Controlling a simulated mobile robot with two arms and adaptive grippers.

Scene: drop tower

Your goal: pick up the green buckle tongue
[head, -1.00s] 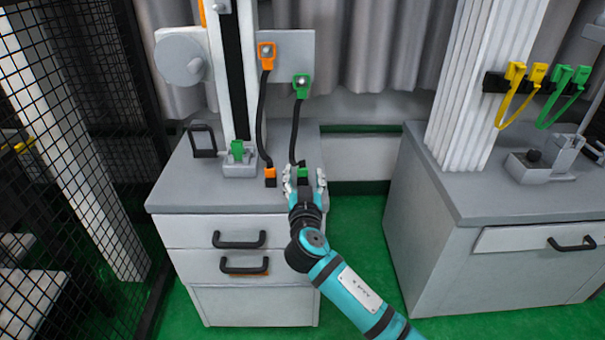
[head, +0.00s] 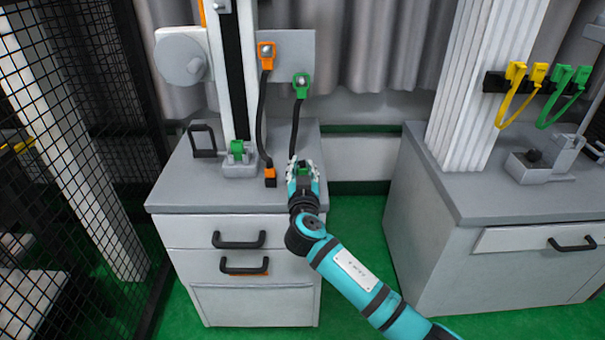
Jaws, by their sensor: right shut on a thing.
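The green buckle tongue (head: 303,170) is at the lower end of a black strap that hangs from a green anchor (head: 301,84) on the grey plate. My right gripper (head: 302,168) is shut on it above the right part of the grey cabinet top. The fingers and wrist hide most of the tongue. An orange buckle tongue (head: 269,173) with a black lower part ends a second strap just left of the gripper, apart from it. My left gripper is not in view.
The grey cabinet (head: 180,188) carries the tower column, a block with a green part (head: 238,150) and a black frame (head: 203,140). A second cabinet (head: 470,190) stands at right with a white column. Yellow and green straps hang from a rack there. A mesh fence is at left.

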